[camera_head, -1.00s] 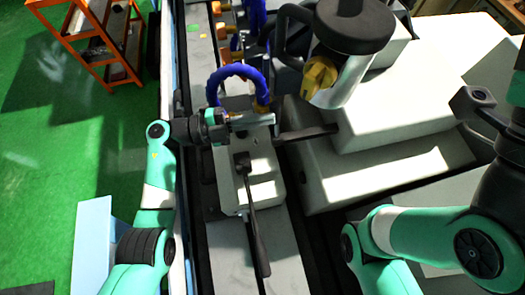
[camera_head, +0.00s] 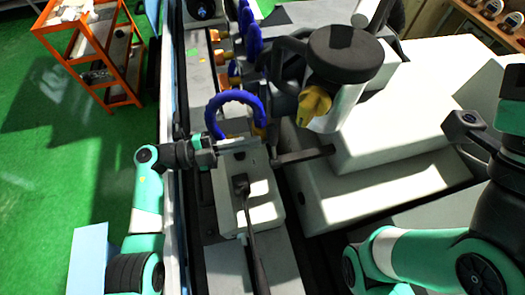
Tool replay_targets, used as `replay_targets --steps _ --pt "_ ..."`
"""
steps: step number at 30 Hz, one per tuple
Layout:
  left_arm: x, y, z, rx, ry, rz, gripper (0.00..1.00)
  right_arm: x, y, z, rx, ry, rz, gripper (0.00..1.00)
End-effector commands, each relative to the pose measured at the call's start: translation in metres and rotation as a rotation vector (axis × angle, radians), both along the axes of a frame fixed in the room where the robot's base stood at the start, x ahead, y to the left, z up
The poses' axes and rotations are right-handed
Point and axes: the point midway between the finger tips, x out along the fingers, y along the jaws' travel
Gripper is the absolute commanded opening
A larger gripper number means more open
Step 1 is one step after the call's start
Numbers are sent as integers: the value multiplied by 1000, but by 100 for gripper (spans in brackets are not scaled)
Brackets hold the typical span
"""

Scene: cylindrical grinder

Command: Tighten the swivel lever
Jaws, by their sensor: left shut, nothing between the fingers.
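Two dark levers show, and I cannot tell which is the swivel lever. A long lever (camera_head: 250,225) runs from a square knob on the pale block (camera_head: 262,210) down toward the bottom edge. A short dark bar (camera_head: 305,155) lies crosswise to the right of the block. My left gripper (camera_head: 238,143) is shut and empty over the far end of the block, pointing right. It lies beyond the long lever's knob and left of the short bar, apart from both as far as I can see. My right arm shows at lower right; its gripper is not visible.
A blue hose loop (camera_head: 234,103) arches just behind my left gripper. A dark round-topped unit with a yellow knob (camera_head: 314,105) stands right of it. White machine housing (camera_head: 400,150) fills the right. An orange shelf cart (camera_head: 105,60) stands on the green floor.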

Motion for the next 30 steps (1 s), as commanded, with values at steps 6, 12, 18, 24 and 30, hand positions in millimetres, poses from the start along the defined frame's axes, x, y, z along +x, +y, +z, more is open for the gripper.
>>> replay_targets --steps 6,12,18,24,30 --pt "-6 37 -2 -1 0 3 0 0 0 0 0 0 0 0" --pt "-9 48 -1 -1 0 0 0 0 0 -1 0 0 0 0" --pt "-9 48 -1 -1 0 0 0 0 0 0 0 0 0 0" --pt "-8 48 -1 -1 0 0 0 0 0 0 0 0 0 0" --pt "-12 33 8 0 -4 -30 0 0 0 7 0 0 0 0"
